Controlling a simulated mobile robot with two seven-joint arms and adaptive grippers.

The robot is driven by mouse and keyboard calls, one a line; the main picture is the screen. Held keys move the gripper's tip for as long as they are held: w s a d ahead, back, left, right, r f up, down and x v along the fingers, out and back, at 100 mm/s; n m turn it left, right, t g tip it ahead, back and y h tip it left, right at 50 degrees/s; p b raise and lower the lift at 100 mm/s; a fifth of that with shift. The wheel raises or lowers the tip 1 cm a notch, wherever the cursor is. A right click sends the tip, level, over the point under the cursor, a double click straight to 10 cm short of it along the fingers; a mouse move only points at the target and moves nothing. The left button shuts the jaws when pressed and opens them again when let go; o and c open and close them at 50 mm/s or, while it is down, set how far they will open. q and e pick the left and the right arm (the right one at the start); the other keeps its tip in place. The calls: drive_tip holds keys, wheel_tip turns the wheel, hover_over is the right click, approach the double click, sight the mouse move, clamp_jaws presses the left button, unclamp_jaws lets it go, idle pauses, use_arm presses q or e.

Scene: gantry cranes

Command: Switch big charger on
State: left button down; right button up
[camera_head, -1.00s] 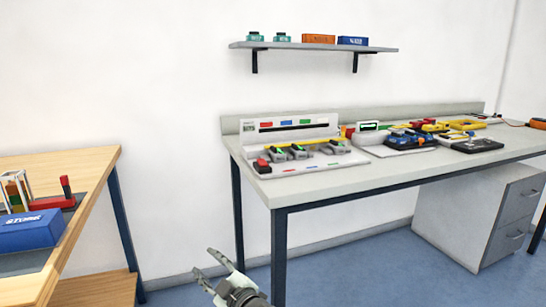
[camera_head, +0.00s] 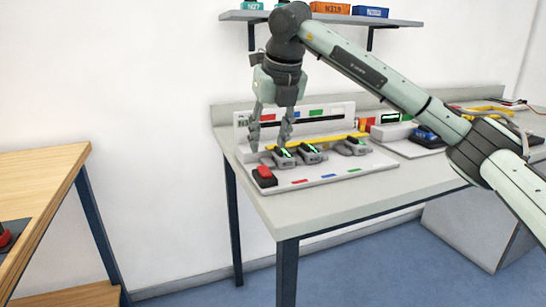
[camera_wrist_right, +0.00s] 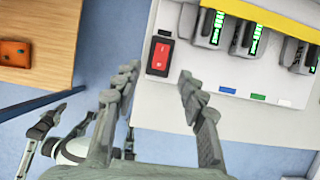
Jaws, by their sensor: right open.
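The big charger (camera_head: 325,180) is a white station on the grey table, with a yellow strip and several grey batteries showing green lights. Its red rocker switch (camera_head: 264,172) in a black housing is at the front left corner; the switch also shows in the right wrist view (camera_wrist_right: 161,55). My right gripper (camera_head: 268,149) is open, pointing down, just above and behind the switch. In the right wrist view its fingers (camera_wrist_right: 157,77) straddle the switch's line, apart from it.
A second charger (camera_head: 395,131) and a blue item (camera_head: 425,136) stand farther right on the table, partly behind my right arm. A wall shelf (camera_head: 400,21) holds boxes above. A wooden table (camera_head: 45,185) stands at the left, across a floor gap.

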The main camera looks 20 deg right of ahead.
sight(264, 169)
drive_tip(key=shift+w+d+f, duration=0.1)
drive_tip(key=shift+d+f, duration=0.05)
drive_tip(key=shift+f, duration=0.1)
drive_tip(key=p+x, duration=0.1)
drive_tip(key=x, duration=0.5)
drive_tip(key=shift+w+f, duration=0.1)
drive_tip(key=shift+f, duration=0.15)
drive_tip(key=shift+w+f, duration=0.1)
drive_tip(key=shift+f, duration=0.05)
drive_tip(key=shift+c, duration=0.3)
drive_tip(key=c, duration=0.7)
clamp_jaws()
drive_tip(key=shift+w, duration=0.15)
drive_tip(key=shift+w+g, duration=0.15)
drive_tip(key=shift+g, duration=0.75)
drive_tip(key=shift+w+g, duration=0.1)
drive_tip(key=shift+g, duration=0.6)
use_arm(q)
drive_tip(key=s+f, duration=0.2)
drive_tip(key=f, duration=0.1)
drive_tip(key=shift+s+a+f, duration=0.25)
drive_tip(key=shift+s+a, duration=0.1)
use_arm(e)
drive_tip(key=o, duration=0.8)
unclamp_jaws()
drive_tip(key=shift+c, duration=0.2)
